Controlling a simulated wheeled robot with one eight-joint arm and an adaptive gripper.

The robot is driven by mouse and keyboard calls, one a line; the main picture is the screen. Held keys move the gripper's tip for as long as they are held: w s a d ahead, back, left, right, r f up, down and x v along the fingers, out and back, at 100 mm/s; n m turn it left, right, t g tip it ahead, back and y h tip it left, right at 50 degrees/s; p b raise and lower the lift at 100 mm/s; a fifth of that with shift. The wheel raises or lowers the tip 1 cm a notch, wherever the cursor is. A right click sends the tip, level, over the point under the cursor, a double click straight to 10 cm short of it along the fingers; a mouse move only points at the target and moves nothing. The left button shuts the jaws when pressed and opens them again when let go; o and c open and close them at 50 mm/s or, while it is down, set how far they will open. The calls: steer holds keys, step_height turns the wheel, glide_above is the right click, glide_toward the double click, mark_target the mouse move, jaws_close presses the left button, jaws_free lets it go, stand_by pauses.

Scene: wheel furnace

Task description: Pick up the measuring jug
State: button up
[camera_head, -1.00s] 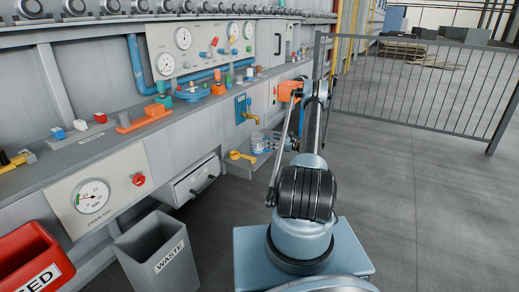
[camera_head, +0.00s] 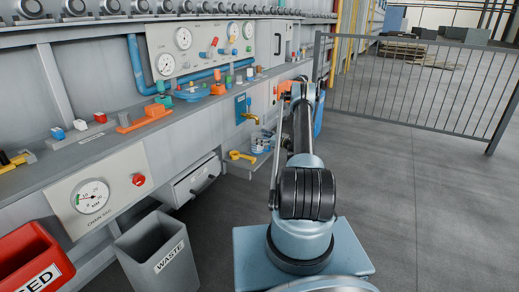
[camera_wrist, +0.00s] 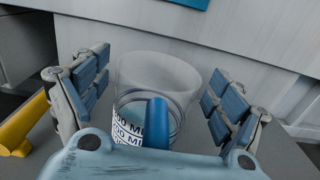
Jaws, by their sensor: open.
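The measuring jug (camera_wrist: 160,78) is a clear, open-topped vessel with a white label with black letters low on its side. In the wrist view it stands between the two fingers of my gripper (camera_wrist: 157,74). A blue upright piece (camera_wrist: 157,122), which looks like its handle, faces me. My gripper is open, with one blue-padded finger left of the jug and one right. I see gaps on both sides. In the head view the jug (camera_head: 261,141) stands on a low shelf below a tap; my arm partly hides this area and my gripper there.
A yellow handle-like part (camera_head: 241,156) lies left of the jug, also at the left edge of the wrist view (camera_wrist: 20,128). A brass tap (camera_head: 250,117) is above. The panel wall is close behind. A grey waste bin (camera_head: 155,250) stands left; a railing (camera_head: 420,85) stands right.

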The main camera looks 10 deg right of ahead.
steer(key=shift+c, duration=0.3)
steer(key=c, duration=1.8)
steer(key=shift+d+r, duration=0.1)
steer(key=shift+s+d+r, duration=0.1)
steer(key=shift+d+r, duration=0.05)
steer(key=shift+r, duration=0.4)
step_height(320, 180, up, 6)
steer(key=v, duration=1.9)
steer(key=shift+s+d, duration=0.2)
